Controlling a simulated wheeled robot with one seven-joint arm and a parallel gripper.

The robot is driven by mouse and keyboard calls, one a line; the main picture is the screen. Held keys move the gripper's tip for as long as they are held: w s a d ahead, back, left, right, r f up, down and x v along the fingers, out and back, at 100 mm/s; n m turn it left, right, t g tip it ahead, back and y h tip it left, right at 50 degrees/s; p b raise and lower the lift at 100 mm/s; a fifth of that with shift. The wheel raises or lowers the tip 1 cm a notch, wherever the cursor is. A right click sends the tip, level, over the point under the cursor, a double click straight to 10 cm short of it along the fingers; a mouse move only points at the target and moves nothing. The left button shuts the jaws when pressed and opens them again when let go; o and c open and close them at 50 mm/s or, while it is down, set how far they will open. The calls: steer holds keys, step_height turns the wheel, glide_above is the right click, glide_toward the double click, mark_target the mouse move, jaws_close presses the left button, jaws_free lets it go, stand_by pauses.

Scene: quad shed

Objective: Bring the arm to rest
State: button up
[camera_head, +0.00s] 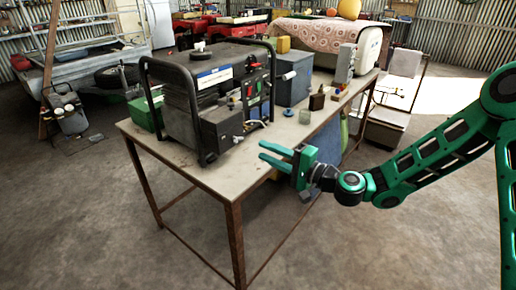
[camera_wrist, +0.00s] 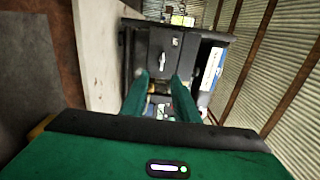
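My gripper (camera_head: 275,155) is green and sits at the near right edge of the workbench (camera_head: 205,172) in the head view, with my green arm coming in from the right. Its two fingers are apart with nothing visible between them. In the wrist view the fingers of my gripper (camera_wrist: 162,90) also stand apart, pointing toward the black-framed generator (camera_head: 205,95). The generator also shows in the wrist view (camera_wrist: 170,45), ahead of the fingertips. I cannot tell from the views whether the fingers touch the bench.
A small glass jar (camera_head: 304,117), a dark bottle (camera_head: 317,101) and a grey box (camera_head: 292,78) stand on the bench beyond my gripper. A green box (camera_head: 146,112) is left of the generator. The floor in front is clear.

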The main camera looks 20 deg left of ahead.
steer(key=shift+s+d, duration=0.25)
steer(key=shift+d, duration=0.45)
steer(key=s+d+f+n+g+h, duration=0.25)
steer(key=d+f+h, duration=0.2)
steer(key=d, duration=0.75)
steer(key=s+d+f+n+g+h, duration=0.15)
steer(key=d+f+n+h, duration=0.35)
steer(key=d, duration=0.7)
steer(key=s+d+r+m+h, duration=0.2)
steer(key=s+d+r, duration=0.15)
steer(key=d, duration=0.45)
steer(key=s+d+r+m+h, duration=0.1)
steer(key=s+d+r+h, duration=0.2)
steer(key=d, duration=0.5)
steer(key=s+d+r+m+g+h, duration=0.1)
steer(key=s+d+r+m, duration=0.1)
steer(key=s+d, duration=0.5)
steer(key=s+d+r+m+g+h, duration=0.1)
steer(key=s+d, duration=0.6)
steer(key=s, duration=0.8)
step_height(320, 180, up, 2)
steer(key=m+g, duration=0.1)
steer(key=m, duration=0.2)
steer(key=shift+s+d+r, duration=0.15)
steer(key=shift+s+r, duration=0.05)
steer(key=shift+r, duration=0.05)
